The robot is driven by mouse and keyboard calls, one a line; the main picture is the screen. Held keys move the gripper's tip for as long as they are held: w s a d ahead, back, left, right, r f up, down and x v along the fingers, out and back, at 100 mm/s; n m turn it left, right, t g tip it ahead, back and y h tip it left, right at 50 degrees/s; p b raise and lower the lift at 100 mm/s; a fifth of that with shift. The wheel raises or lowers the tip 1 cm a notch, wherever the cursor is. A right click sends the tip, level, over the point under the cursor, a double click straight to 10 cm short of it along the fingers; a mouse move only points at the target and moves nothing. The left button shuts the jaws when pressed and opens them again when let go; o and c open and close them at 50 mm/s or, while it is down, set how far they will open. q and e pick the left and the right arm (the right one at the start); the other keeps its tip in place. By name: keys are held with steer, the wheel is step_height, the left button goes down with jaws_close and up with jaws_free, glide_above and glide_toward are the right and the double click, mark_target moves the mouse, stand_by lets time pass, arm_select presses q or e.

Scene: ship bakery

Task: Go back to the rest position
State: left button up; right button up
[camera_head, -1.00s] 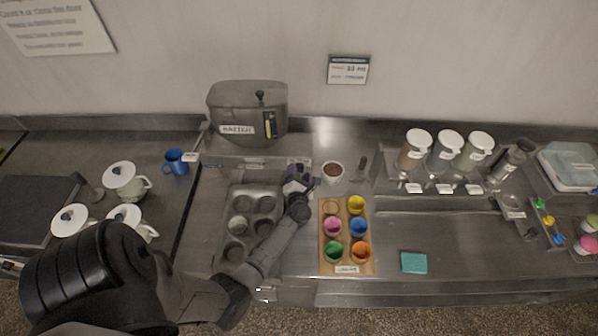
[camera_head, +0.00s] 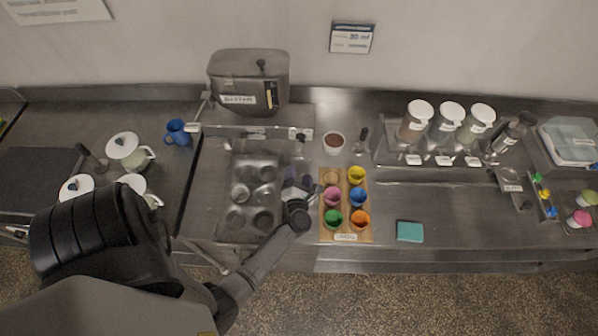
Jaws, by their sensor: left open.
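My left arm comes in from the lower left. My left gripper (camera_head: 300,185) is over the counter between the muffin tin and the tray of coloured cups; its jaws are open and nothing shows in them. The grey muffin tin (camera_head: 228,212) lies just left of it. The wooden tray (camera_head: 345,237) with several coloured cups stands just right of it. My right gripper is not in view.
A steel batter container (camera_head: 248,82) stands behind the tin. A brown-filled cup (camera_head: 334,142) and lidded jars (camera_head: 447,122) stand at the back. White pots (camera_head: 128,150) and a blue mug (camera_head: 178,132) are left. A teal sponge (camera_head: 410,231) lies right of the cup tray.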

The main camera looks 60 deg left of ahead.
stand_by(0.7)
arm_select(q)
steer(key=w+d+f+m+t+h, duration=0.2)
steer(key=w+d+m+t+h, duration=0.45)
steer(key=m, duration=0.85)
steer(key=w+d+r+m+g+h, duration=0.1)
steer(key=d+r+m+g+h, duration=0.3)
steer(key=d+m+h, duration=0.8)
steer(key=s+d+r+m+g+y+p, duration=0.1)
steer(key=s+r+m+g+y+p, duration=0.15)
steer(key=s+r+m, duration=0.5)
steer(key=s+d+r+m+g+y+p, duration=0.1)
steer(key=s+r+m+g, duration=0.35)
steer(key=s, duration=0.55)
steer(key=s+f+m+g+p, duration=0.1)
steer(key=s+p, duration=0.1)
steer(key=s, duration=0.4)
steer(key=shift+s+d+f+m, duration=0.25)
steer(key=shift+s+f+m, duration=0.05)
steer(key=shift+s, duration=0.1)
steer(key=shift+s+f+g, duration=0.2)
steer(key=shift+s+g, duration=0.05)
steer(key=shift+s, duration=0.25)
